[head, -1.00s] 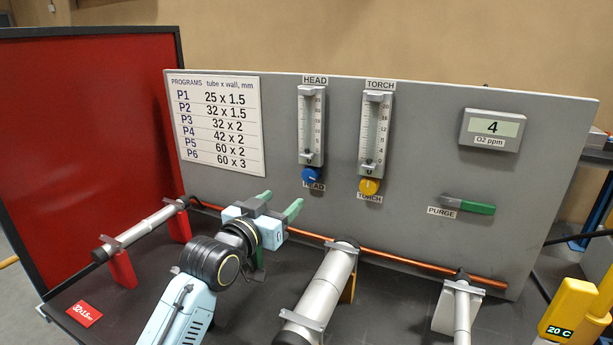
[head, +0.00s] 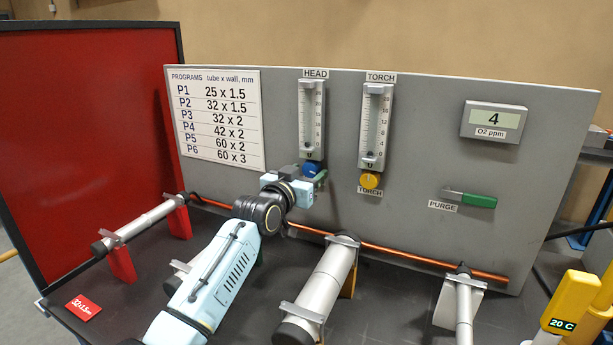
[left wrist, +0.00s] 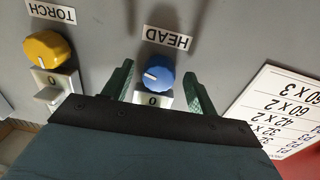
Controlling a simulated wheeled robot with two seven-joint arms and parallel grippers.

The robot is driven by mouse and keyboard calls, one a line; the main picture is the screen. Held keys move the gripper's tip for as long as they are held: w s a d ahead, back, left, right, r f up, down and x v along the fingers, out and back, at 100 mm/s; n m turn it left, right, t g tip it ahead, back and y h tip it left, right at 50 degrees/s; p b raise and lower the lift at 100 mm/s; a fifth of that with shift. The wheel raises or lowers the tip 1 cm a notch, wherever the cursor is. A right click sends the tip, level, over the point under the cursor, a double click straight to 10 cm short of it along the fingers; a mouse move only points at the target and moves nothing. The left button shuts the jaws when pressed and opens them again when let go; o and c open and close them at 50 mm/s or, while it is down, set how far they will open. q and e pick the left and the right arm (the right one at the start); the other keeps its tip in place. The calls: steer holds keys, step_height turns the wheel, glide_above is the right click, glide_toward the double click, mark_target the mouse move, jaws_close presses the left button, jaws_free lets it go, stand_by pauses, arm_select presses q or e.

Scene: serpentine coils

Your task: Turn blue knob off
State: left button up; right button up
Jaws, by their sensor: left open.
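The blue knob (head: 311,169) sits at the bottom of the HEAD flowmeter (head: 311,120) on the grey panel. My left gripper (head: 318,178) is right at the knob and partly covers it and its lower label. In the left wrist view the blue knob (left wrist: 159,73) shows between the two green fingers of my open left gripper (left wrist: 158,70), one on each side, with a gap to each. A white pointer mark shows on the knob. Contact cannot be told. My right gripper is not in view.
The yellow TORCH knob (head: 370,180) is just right of the blue one. A copper pipe (head: 400,255) runs along the panel's foot, with grey tubes (head: 322,285) on the bench before it. A green PURGE lever (head: 470,199) is further right.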

arm_select(q)
steer(key=shift+w, duration=0.15)
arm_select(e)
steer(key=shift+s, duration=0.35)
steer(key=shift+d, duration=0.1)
arm_select(q)
steer(key=c, duration=1)
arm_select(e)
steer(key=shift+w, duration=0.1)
